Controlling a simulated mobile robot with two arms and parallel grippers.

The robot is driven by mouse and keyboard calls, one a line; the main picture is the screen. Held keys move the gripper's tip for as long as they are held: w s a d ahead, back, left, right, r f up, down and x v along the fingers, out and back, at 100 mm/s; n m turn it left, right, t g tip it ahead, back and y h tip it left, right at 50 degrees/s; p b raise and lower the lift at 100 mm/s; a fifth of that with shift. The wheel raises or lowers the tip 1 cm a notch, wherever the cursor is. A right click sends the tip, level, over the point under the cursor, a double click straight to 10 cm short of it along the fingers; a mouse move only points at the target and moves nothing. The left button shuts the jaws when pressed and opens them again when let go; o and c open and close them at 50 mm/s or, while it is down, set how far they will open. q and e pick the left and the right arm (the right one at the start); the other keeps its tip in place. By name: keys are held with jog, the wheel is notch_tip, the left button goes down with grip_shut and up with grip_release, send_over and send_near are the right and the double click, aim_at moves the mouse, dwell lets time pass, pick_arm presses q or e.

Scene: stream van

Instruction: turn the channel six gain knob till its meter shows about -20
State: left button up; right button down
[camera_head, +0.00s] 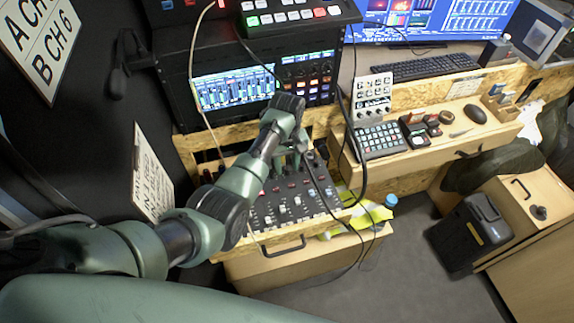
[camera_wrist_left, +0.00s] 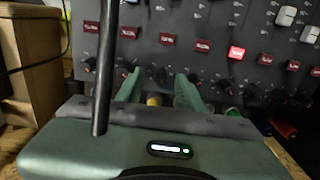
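The dark mixer panel (camera_head: 300,205) lies in the drawer, with rows of knobs and small red labels. Its panel (camera_wrist_left: 210,20) also fills the upper part of the left wrist view. My left gripper (camera_head: 298,160) reaches down over the panel's upper part, and my arm hides some of the knobs. In the left wrist view, my left gripper (camera_wrist_left: 160,90) has its two green fingers apart at a lower knob row. A dark knob and something yellow show between them; contact is unclear. Which knob is channel six cannot be read. The meter screen (camera_head: 232,88) shows several bars, too small to read.
A dark cable (camera_wrist_left: 105,70) crosses the left wrist view in front of the panel. Cables also hang over the panel's right side. A keypad (camera_head: 380,140) and a white knob box (camera_head: 373,95) stand at the right.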

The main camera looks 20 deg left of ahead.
pick_arm(q)
jog(key=shift+f, duration=0.3)
grip_shut()
pick_arm(e)
jog(key=shift+w+r, duration=0.1)
jog(key=shift+w, duration=0.7)
pick_arm(q)
jog(key=shift+r+n+p, duration=0.15)
jog(key=shift+n+p, duration=0.15)
jog(key=shift+p, duration=0.15)
jog(key=shift+d+r+n+p, duration=0.1)
jog(key=shift+r+n+p, duration=0.05)
jog(key=shift+n+p, duration=0.9)
jog(key=n, duration=0.2)
jog(key=shift+f+n, duration=0.3)
jog(key=shift+n, duration=0.05)
pick_arm(e)
notch_tip(320, 180, up, 3)
jog(key=shift+s+a+r, duration=0.1)
jog(key=shift+s+r, duration=0.05)
